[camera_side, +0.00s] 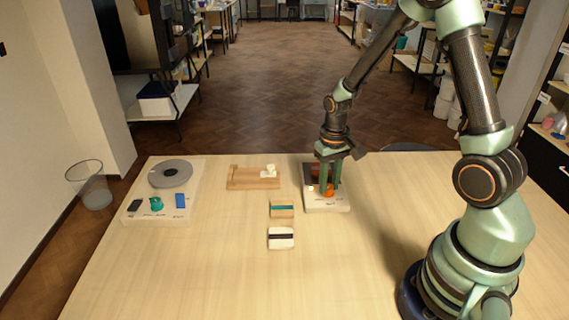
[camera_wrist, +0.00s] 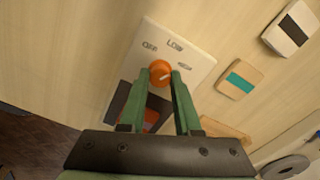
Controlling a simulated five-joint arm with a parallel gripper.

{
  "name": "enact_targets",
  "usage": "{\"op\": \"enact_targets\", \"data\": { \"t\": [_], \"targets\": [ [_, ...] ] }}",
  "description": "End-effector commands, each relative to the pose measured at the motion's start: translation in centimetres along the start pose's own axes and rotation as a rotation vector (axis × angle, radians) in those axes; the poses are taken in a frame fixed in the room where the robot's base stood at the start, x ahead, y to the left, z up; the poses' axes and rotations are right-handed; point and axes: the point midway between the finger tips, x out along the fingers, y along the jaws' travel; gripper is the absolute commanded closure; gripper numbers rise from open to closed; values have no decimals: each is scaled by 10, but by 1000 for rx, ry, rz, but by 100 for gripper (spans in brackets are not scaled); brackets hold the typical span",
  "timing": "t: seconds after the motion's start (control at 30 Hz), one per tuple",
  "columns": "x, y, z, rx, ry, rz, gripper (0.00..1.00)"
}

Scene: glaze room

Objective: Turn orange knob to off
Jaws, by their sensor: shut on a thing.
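The orange knob (camera_wrist: 159,71) sits on a pale panel (camera_wrist: 190,55) marked OFF on the left, LOW at the top and a third label, too small to read, on the right. The white line on the knob slants toward the right-hand label, away from OFF. My gripper (camera_wrist: 160,74) has one green finger on each side of the knob and is shut on it. In the side view the knob (camera_side: 330,191) shows low between the fingers of my gripper (camera_side: 331,187), which points down at the panel (camera_side: 318,207). The panel's dark part is partly hidden behind the fingers.
A white block with a dark stripe (camera_side: 281,244) and a wooden block with a teal stripe (camera_side: 282,214) lie left of the panel. A wooden tray (camera_side: 243,183) and a panel with a grey disc (camera_side: 170,173) stand farther left. The front table is clear.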

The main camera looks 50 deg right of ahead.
Motion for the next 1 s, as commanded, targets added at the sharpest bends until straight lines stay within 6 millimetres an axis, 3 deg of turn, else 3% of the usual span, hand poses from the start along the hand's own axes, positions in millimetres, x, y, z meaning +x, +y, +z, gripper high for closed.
{"op": "enact_targets", "data": {
  "t": [1.0],
  "targets": [
    [-1,0,0,-964,0,0,100]
  ]
}}
